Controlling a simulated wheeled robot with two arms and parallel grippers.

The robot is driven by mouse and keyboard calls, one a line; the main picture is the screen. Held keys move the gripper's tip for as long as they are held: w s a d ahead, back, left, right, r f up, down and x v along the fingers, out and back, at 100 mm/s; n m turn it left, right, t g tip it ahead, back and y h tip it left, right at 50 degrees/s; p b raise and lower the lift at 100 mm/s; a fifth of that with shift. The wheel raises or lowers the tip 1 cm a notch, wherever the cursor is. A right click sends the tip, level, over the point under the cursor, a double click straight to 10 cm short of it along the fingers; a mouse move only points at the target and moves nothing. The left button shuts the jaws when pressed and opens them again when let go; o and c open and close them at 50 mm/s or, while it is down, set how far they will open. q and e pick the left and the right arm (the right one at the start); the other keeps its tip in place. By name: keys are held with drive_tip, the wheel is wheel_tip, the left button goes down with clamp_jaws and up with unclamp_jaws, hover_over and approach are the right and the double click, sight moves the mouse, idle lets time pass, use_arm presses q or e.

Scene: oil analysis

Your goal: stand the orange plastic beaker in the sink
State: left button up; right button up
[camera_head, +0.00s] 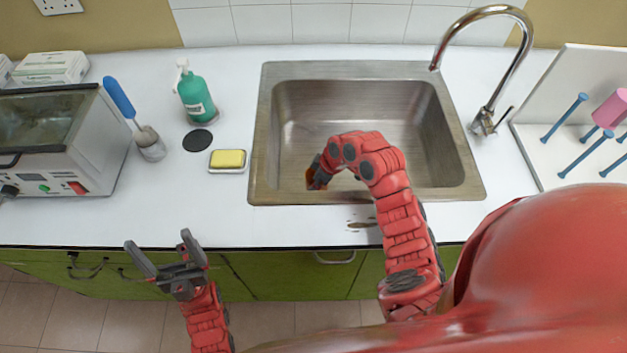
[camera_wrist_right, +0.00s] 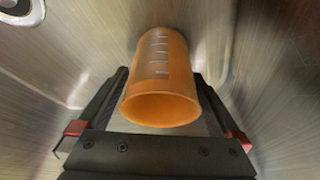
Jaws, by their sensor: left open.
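The orange plastic beaker (camera_wrist_right: 163,75) has pale graduation marks. In the right wrist view its open mouth faces the camera. My right gripper (camera_head: 318,178) reaches down into the metal sink (camera_head: 262,130). My left gripper (camera_head: 163,250) is open and empty in front of the counter edge.
A chrome tap (camera_head: 487,60) arches at the sink's right. A yellow sponge (camera_head: 228,159) on a dish, a green bottle (camera_head: 196,97) and a blue-handled brush (camera_head: 119,97) stand left of it. An oven-like device (camera_head: 110,140) is at far left, a peg rack (camera_head: 545,150) at right.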

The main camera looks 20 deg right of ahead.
drive_tip(key=shift+r, duration=0.1)
drive_tip(key=shift+r, duration=0.25)
drive_tip(key=shift+d+r, duration=0.2)
drive_tip(key=shift+r, duration=0.1)
drive_tip(key=v, duration=1.1)
drive_tip(key=shift+s+a, duration=0.1)
drive_tip(key=shift+s, duration=0.05)
